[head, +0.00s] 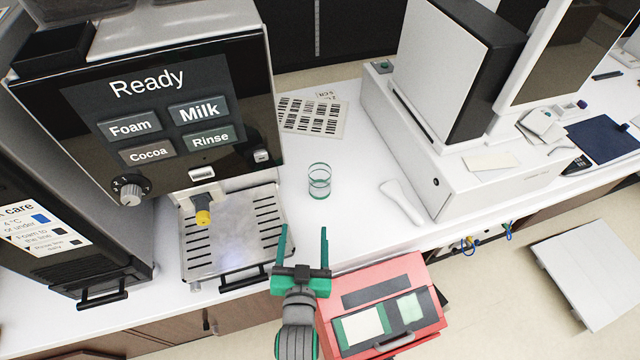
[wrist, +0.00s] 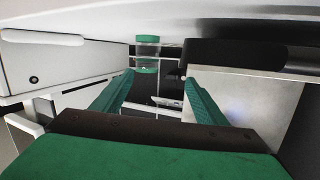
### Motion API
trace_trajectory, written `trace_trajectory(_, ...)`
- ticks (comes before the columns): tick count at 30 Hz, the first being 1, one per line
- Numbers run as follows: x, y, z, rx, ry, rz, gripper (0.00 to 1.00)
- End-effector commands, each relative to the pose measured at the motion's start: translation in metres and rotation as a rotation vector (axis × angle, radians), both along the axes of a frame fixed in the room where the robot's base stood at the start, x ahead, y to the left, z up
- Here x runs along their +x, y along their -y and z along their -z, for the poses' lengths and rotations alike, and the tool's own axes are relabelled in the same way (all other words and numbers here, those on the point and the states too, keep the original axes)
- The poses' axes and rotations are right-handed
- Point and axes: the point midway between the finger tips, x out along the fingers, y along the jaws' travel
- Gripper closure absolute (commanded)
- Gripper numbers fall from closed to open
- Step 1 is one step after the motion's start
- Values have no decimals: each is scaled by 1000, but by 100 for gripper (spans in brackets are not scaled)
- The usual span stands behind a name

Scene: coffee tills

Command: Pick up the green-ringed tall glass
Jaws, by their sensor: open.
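The green-ringed tall glass (head: 319,181) is clear, with green bands at its rim and base. It stands on the white counter between the coffee machine's tray and the till base. My gripper (head: 303,242) is open and empty, at the counter's front edge, nearer than the glass and slightly left of it in the head view. In the wrist view the picture appears upside down; the glass (wrist: 147,54) shows beyond the two green fingers of my gripper (wrist: 159,78), a little left of the middle between them. The fingers do not touch it.
The coffee machine (head: 150,110) with its metal drip tray (head: 272,215) stands left of the glass. A white handheld device (head: 402,202) and the till base (head: 450,183) are to its right. A barcode sheet (head: 325,118) lies behind it. A red box (head: 428,300) is in front.

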Motion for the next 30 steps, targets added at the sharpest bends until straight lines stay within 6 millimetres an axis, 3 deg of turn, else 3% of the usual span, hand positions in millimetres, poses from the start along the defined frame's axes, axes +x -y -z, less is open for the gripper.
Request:
trace_trajectory(3, 34, 2, -4, -21, -29, 4, 33)
trace_trajectory(9, 76, 10, -4, -55, -110, 28, 33)
trace_trajectory(17, 99, 21, 10, -80, -214, 70, 33)
trace_trajectory(30, 147, 29, 31, -82, -224, 75, 33)
